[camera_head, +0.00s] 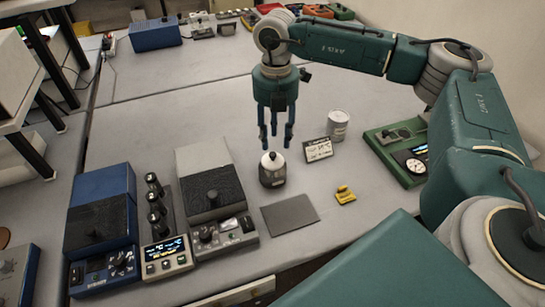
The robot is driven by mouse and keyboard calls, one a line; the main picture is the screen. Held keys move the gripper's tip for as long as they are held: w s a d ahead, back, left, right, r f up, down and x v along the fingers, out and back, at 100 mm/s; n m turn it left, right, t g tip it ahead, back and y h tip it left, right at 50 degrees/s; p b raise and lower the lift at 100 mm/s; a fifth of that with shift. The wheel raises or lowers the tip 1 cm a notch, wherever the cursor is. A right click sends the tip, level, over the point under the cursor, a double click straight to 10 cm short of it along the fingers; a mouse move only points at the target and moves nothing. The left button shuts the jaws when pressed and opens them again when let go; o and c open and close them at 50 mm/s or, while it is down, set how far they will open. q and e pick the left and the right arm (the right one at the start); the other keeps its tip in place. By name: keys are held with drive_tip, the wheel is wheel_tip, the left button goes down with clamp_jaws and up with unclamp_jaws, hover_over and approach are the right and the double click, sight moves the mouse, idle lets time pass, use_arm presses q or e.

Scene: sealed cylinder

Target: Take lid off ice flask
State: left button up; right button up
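The ice flask (272,178) is a small dark, rounded vessel standing upright on the grey bench. Its pale lid (272,160) with a small dark knob sits on top. My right gripper (275,143) points straight down over the flask from behind, its fingers spread and empty. The fingertips are just above the lid in the picture; I cannot tell the exact gap. My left gripper is not in view.
A white cylinder (338,126) and a small label card (318,149) stand right of the flask. A grey mat (290,214) and a yellow item (345,194) lie in front. Hotplate-like devices (212,190) crowd the left. A green instrument (387,148) sits right. The bench behind is mostly clear.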

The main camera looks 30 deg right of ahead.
sight(273, 153)
drive_tip(key=f+p, duration=0.2)
drive_tip(key=f, duration=0.1)
drive_tip(key=f+p, duration=0.1)
drive_tip(key=f, duration=0.1)
drive_tip(key=shift+w+a, duration=0.1)
drive_tip(key=shift+a, duration=0.2)
drive_tip(key=shift+f, duration=0.25)
clamp_jaws()
